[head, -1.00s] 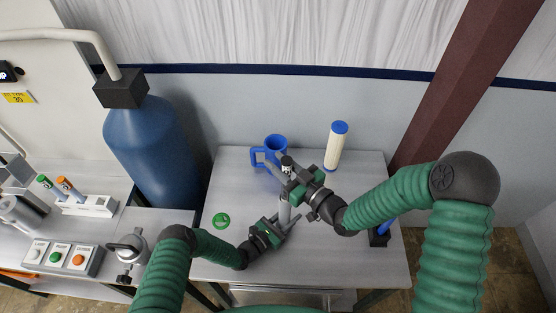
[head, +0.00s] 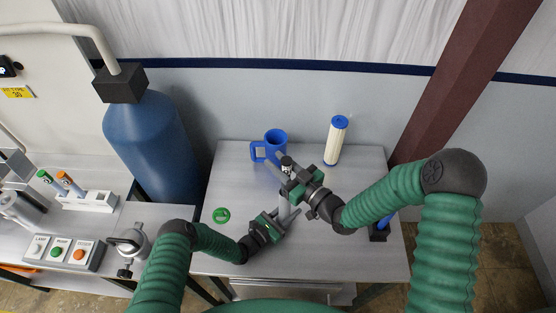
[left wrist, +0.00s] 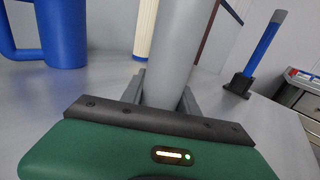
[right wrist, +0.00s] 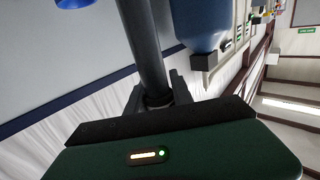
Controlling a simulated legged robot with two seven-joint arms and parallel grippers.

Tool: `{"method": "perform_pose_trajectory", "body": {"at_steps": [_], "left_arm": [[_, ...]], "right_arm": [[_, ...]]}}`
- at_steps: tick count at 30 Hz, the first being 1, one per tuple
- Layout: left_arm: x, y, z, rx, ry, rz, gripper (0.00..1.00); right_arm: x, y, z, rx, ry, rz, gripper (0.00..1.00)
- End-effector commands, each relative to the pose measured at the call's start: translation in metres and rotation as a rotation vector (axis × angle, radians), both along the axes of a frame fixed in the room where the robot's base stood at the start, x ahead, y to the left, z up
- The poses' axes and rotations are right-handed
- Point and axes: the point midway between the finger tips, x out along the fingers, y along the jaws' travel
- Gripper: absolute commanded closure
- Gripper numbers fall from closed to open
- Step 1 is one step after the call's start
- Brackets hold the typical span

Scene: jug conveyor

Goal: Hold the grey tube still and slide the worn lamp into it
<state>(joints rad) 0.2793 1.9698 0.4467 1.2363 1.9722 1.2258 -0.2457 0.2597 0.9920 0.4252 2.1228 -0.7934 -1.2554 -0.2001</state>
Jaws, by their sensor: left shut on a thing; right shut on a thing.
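The grey tube (head: 285,209) stands about upright on the table, between the fingers of my left gripper (head: 284,219). In the left wrist view the tube (left wrist: 172,50) rises from between the shut jaws. My right gripper (head: 287,181) is above it, shut on the worn lamp (head: 287,161), whose dark top shows over the fingers. In the right wrist view the lamp (right wrist: 145,45) is a long dark rod with a ring near the jaws. The lamp's lower end and the tube's mouth are hidden behind my right gripper, so I cannot tell whether they meet.
A blue jug (head: 275,140) and a white cylinder with a blue cap (head: 336,142) stand at the table's back. A green disc (head: 221,215) lies at left. A blue rod in a black stand (head: 379,234) is at right. The table's (head: 235,180) left part is mostly clear.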

Motion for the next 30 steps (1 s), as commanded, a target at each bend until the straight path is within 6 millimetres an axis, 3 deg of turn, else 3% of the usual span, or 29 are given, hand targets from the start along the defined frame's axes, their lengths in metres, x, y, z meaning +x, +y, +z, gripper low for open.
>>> {"method": "perform_pose_trajectory", "body": {"at_steps": [30], "left_arm": [[-0.002,0.0,-0.004,0.005,0.008,-0.003,1.0]], "right_arm": [[0.0,0.001,-0.026,0.001,-0.001,0.001,1.0]]}}
